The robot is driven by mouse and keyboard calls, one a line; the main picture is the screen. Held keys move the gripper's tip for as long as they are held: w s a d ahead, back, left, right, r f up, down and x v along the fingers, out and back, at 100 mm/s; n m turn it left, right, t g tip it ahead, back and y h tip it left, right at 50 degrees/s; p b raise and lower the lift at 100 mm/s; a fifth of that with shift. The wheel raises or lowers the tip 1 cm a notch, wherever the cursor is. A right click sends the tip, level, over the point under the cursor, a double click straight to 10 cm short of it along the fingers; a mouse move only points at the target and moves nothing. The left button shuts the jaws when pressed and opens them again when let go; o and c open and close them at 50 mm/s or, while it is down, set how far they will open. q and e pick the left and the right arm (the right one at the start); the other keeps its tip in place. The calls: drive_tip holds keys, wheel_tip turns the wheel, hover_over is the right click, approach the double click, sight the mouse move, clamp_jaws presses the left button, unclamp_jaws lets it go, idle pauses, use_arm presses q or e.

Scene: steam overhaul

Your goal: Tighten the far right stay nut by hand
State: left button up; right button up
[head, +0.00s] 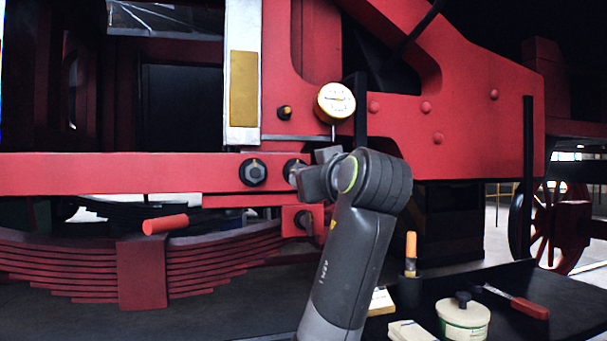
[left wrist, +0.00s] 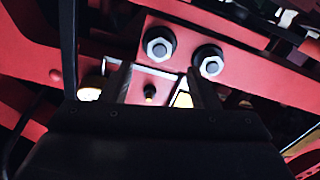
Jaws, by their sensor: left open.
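Two dark hex stay nuts show on the red frame in the head view: a left one (head: 253,172) and a right one (head: 293,170), partly covered by my left gripper (head: 306,174). The left wrist view looks upside down against the head view. There the right nut (left wrist: 159,46) lies just beyond and between the open fingertips of my left gripper (left wrist: 160,72), and the left nut (left wrist: 208,62) is beside it. The fingers look empty; contact with the nut cannot be told. My right gripper is not in view.
A round gauge (head: 335,102) and a small knob (head: 284,112) sit above the nuts. A lower bracket (head: 303,218) and a red leaf spring (head: 142,272) are below. A tin (head: 463,318), a red-handled tool (head: 530,308) and an orange-handled item (head: 411,254) rest on the dark surface.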

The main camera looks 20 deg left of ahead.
use_arm(q)
drive_tip(key=x, duration=0.7)
drive_tip(key=shift+w+a, duration=0.2)
drive_tip(key=shift+w, duration=0.1)
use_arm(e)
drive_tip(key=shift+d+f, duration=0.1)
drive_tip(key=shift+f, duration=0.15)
use_arm(q)
drive_tip(key=shift+c, duration=0.4)
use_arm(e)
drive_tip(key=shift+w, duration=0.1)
use_arm(q)
drive_tip(key=c, duration=0.9)
drive_tip(key=shift+p, duration=0.3)
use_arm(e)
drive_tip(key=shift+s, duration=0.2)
